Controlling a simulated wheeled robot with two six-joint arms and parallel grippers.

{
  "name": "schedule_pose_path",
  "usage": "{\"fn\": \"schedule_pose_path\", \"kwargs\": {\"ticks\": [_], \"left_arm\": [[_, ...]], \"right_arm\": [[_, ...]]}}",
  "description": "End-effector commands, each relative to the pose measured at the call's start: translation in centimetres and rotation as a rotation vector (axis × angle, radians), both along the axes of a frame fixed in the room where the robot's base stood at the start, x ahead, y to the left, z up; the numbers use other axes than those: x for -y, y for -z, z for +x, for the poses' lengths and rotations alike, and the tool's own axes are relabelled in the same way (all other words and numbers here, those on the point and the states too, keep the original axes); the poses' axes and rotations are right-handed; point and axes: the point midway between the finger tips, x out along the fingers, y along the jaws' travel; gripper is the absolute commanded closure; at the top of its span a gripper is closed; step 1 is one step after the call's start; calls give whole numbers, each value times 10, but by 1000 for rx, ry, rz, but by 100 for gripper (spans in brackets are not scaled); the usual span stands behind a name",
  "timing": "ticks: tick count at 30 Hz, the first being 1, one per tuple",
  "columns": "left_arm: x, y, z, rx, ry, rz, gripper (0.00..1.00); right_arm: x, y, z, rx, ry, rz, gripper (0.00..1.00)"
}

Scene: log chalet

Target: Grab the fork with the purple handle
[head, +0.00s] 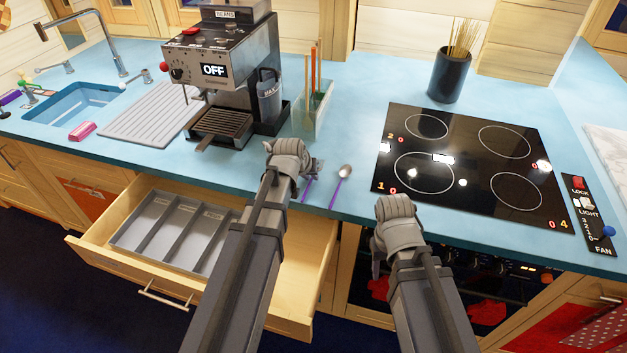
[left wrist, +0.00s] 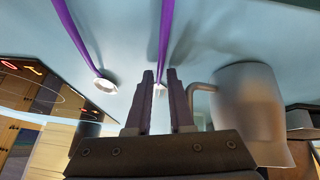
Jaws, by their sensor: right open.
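A purple-handled utensil (head: 305,190) lies on the blue counter in front of the coffee machine. My left gripper (head: 313,170) covers its far end, so I cannot make out tines there. In the left wrist view its purple handle (left wrist: 165,35) runs to a pale metal part between the fingertips of my left gripper (left wrist: 160,78). Those fingers stand apart with a gap. A purple-handled spoon (head: 345,171) lies just to the right; it also shows in the left wrist view (left wrist: 85,40). My right gripper (head: 383,238) is open and empty by the counter's front edge.
A coffee machine (head: 225,65) and a glass holder (head: 314,110) stand behind my left gripper. A metal jug (left wrist: 245,110) is close beside it in the wrist view. The black hob (head: 470,160) is to the right. An open drawer (head: 115,238) with a grey tray juts out below.

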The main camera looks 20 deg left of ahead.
Motion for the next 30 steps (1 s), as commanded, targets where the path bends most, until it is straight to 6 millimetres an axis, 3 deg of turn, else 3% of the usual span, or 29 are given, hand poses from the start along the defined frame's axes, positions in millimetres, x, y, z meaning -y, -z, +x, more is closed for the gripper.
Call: {"fn": "schedule_pose_path", "kwargs": {"ticks": [3, 9, 30], "left_arm": [[0, -1, 0, 0, 0, 0, 81], [0, -1, 0, 0, 0, 0, 100], [0, -4, 0, -1, 0, 0, 100]], "right_arm": [[0, -1, 0, 0, 0, 0, 50], [0, -1, 0, 0, 0, 0, 50], [0, -4, 0, 0, 0, 0, 50]]}}
